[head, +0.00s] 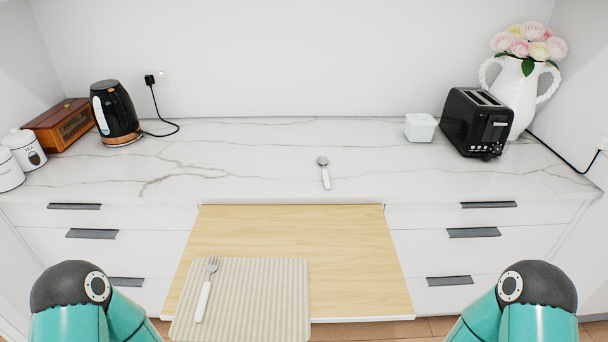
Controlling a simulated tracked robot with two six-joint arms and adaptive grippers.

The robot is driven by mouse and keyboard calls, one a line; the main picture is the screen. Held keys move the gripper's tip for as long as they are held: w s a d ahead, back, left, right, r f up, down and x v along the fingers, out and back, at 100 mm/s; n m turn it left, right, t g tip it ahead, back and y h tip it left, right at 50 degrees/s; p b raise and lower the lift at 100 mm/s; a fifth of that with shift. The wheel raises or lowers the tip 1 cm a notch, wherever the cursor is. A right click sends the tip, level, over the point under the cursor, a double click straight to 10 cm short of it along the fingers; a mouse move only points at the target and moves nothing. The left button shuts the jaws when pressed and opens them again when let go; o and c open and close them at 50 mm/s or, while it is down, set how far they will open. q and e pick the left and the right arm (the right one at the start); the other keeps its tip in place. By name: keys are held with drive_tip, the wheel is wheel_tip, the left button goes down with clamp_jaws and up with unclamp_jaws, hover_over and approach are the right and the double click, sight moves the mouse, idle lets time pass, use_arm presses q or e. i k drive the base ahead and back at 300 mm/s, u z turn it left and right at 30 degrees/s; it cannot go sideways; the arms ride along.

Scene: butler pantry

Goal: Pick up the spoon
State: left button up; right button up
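A small spoon (324,174) lies on the white marble counter, a little right of the picture's middle. Its bowl points to the back and its pale handle points to the front. It lies flat, with nothing touching it. Only teal and dark parts of my two arms show, at the bottom left and bottom right corners. Neither of my grippers is in the picture.
A pull-out wooden board (340,250) holds a striped placemat (260,300) with a fork (206,290). A white box (420,128), black toaster (477,124) and flower vase (517,90) stand right. A kettle (115,115), wooden box (62,124) and canisters (24,149) stand left. Counter around the spoon is clear.

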sight(322, 160)
drive_tip(key=k, duration=0.5)
drive_tip(key=z, duration=0.4)
drive_tip(key=i, duration=0.6)
drive_tip(key=u, duration=1.2)
drive_tip(key=i, duration=0.3)
drive_tip(key=u, duration=3.1)
